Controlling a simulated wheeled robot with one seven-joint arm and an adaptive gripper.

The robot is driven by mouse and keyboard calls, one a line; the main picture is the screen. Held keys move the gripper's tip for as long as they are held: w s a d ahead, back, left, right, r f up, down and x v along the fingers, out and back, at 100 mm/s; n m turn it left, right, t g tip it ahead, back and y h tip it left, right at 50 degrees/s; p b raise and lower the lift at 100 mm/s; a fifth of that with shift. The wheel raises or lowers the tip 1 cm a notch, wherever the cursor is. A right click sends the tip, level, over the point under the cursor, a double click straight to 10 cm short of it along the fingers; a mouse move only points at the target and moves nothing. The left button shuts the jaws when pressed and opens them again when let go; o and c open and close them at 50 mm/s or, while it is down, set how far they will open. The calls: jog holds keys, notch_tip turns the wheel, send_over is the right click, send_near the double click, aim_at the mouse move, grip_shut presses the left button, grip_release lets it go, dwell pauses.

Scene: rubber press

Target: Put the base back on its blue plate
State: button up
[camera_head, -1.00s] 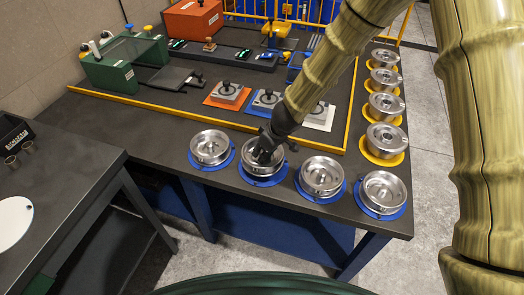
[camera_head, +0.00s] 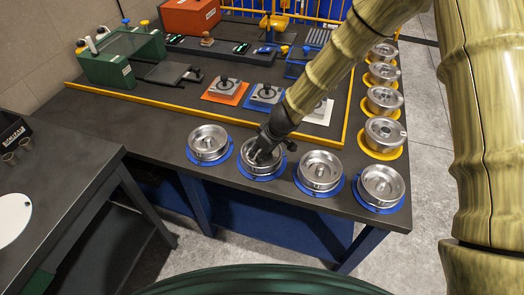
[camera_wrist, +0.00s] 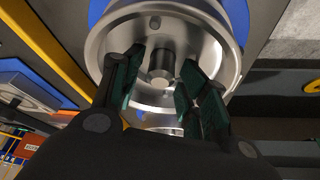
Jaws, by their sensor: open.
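A round silver metal base (camera_head: 270,169) with a raised rim and a central post sits on a blue plate (camera_head: 246,174), second from the left in the front row. In the wrist view the same base (camera_wrist: 105,50) fills the middle, with its blue plate (camera_wrist: 237,15) showing behind the rim. My gripper (camera_head: 257,153) is over this base. In the wrist view my gripper (camera_wrist: 160,85) is open, with dark green finger pads on either side of the post and apart from each other. The gripper body hides the lower part of the base.
Similar bases stand on blue plates to the left (camera_head: 208,142) and right (camera_head: 321,170), with another at the corner (camera_head: 382,185). Several more on yellow plates line the right edge. A yellow strip (camera_head: 200,120) bounds the work area behind. The table's front edge is close.

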jog(key=v, duration=1.2)
dwell(0.4)
jog(key=shift+d, duration=0.1)
dwell(0.4)
